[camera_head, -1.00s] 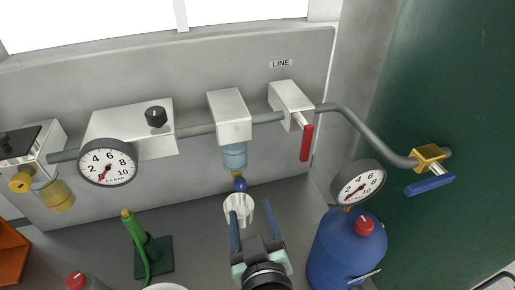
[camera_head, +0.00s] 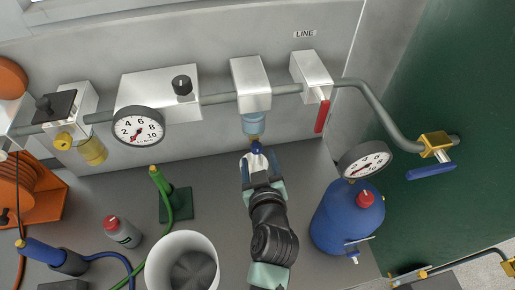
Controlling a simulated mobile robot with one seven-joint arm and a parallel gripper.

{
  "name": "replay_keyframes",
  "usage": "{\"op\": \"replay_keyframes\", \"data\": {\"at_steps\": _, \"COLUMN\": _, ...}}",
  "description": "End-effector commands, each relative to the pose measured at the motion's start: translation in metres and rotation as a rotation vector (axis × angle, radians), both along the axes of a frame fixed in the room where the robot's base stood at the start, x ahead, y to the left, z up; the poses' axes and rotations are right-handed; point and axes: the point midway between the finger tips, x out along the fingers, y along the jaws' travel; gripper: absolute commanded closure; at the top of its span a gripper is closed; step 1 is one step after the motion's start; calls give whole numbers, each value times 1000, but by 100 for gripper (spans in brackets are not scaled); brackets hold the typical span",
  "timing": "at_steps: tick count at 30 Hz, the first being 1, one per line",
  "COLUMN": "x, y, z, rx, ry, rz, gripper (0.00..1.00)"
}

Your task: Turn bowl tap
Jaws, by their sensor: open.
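The bowl hangs under a white block (camera_head: 250,85) on the grey pipe. My gripper (camera_head: 260,157) is open, with one blue finger on each side just below the tap. The tap shows between the fingertips; I cannot tell whether they touch it. Something pale shows between the fingers, mostly hidden by my gripper.
A red-handled valve (camera_head: 322,115) is right of the bowl. A blue tank (camera_head: 345,222) with a gauge (camera_head: 365,160) stands right of my arm. A white bucket (camera_head: 182,268), a grey bottle (camera_head: 122,232) and a green stand (camera_head: 176,204) are left.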

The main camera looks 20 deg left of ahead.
Motion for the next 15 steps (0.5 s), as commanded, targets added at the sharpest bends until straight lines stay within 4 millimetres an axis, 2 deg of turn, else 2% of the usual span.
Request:
{"op": "replay_keyframes", "data": {"at_steps": 6, "x": 23, "y": 13, "z": -10, "rx": -1, "ry": 0, "rz": 1, "gripper": 34}}
{"op": "replay_keyframes", "data": {"at_steps": 15, "x": 33, "y": 18, "z": -15, "rx": 0, "ry": -1, "rz": 1, "gripper": 34}}
